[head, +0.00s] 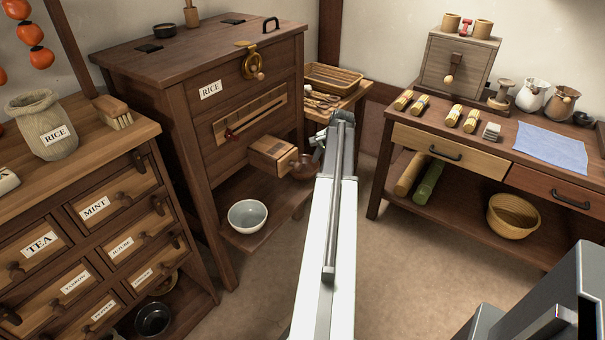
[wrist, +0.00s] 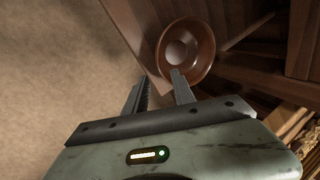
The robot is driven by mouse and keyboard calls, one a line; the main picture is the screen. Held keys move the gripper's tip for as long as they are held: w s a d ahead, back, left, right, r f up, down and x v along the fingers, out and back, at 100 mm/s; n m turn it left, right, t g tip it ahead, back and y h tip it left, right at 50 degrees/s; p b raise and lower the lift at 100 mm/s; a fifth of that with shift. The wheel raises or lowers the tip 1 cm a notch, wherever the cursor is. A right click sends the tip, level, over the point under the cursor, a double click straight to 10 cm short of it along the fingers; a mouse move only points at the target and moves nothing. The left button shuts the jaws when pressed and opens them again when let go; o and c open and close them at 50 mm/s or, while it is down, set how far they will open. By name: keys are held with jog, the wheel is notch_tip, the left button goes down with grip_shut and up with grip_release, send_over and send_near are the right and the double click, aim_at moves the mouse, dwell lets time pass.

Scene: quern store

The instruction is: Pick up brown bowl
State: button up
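The brown bowl (head: 302,168) sits at the right end of the low shelf of the rice cabinet, partly behind my arm. In the wrist view the bowl (wrist: 198,48) shows from above, round and glossy with a paler round bottom. My gripper (wrist: 160,78) is open, its two fingers apart with nothing seen held between them. The right fingertip overlaps the bowl's near rim in the picture; the left fingertip is outside the bowl. I cannot tell if either touches it. In the head view my gripper (head: 318,150) is beside the bowl, small and partly hidden by the arm.
A pale bowl (head: 248,215) stands on the same low shelf (head: 268,232), left of the brown bowl. A wooden box spout (head: 272,154) juts out just above and left of it. A side table with a basket (head: 333,78) stands behind. Open floor (head: 395,270) lies to the right.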

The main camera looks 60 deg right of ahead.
aim_at(314, 172)
jog(key=b+x, duration=0.4)
jog(key=x, duration=0.1)
jog(key=b+x, duration=0.2)
jog(key=shift+w+a+f+b, duration=0.1)
jog(key=shift+a+f+b, duration=0.2)
jog(key=shift+f, duration=0.1)
jog(key=shift+r, duration=0.2)
grip_shut()
dwell(0.8)
